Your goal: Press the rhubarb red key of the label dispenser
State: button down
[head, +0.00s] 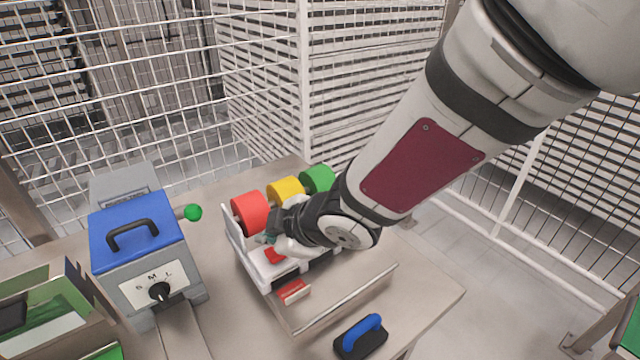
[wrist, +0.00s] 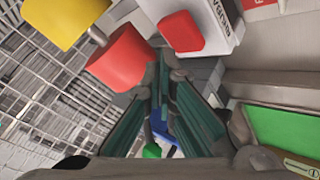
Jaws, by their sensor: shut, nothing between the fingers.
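The label dispenser (head: 239,243) is a white unit on the table, with a red roll (head: 249,212), a yellow roll (head: 286,191) and a green roll (head: 318,178) along its back. Its red key (head: 275,257) shows in front of the red roll. In the wrist view the red key (wrist: 180,32) is a raised block on the white housing, beyond the fingertips. My gripper (head: 265,239) is shut and empty, over the dispenser's left end, close to the red key and apparently apart from it. My arm hides the other keys.
A blue-topped machine (head: 140,235) with a black handle, a dial and a green-knobbed lever (head: 193,212) stands left. A red-and-white label piece (head: 293,291) lies in front of the dispenser. A blue-handled black block (head: 361,337) sits at the front edge. Wire mesh fencing stands behind.

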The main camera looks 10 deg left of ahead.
notch_tip(320, 180, up, 5)
jog(key=p, duration=0.6)
dwell(0.3)
dwell(1.4)
jog(key=w+d+r+m+t+h, duration=0.1)
jog(key=d+r+m+t+h, duration=0.3)
jog(key=d, duration=0.9)
jog(key=w+d+r+m+h, duration=0.1)
jog(key=d+r+m+h, duration=0.2)
jog(key=d+r+m, duration=0.75)
jog(key=s+d+r+m+g, duration=0.1)
jog(key=s+d+m, duration=0.2)
jog(key=s+d, duration=0.4)
jog(key=s+d+r+m+g+h, duration=0.1)
jog(key=s+d+m+g, duration=0.1)
jog(key=s+d, duration=0.5)
jog(key=s+m, duration=0.1)
jog(key=s, duration=0.4)
jog(key=shift+d+m, duration=0.25)
jog(key=shift+m, duration=0.1)
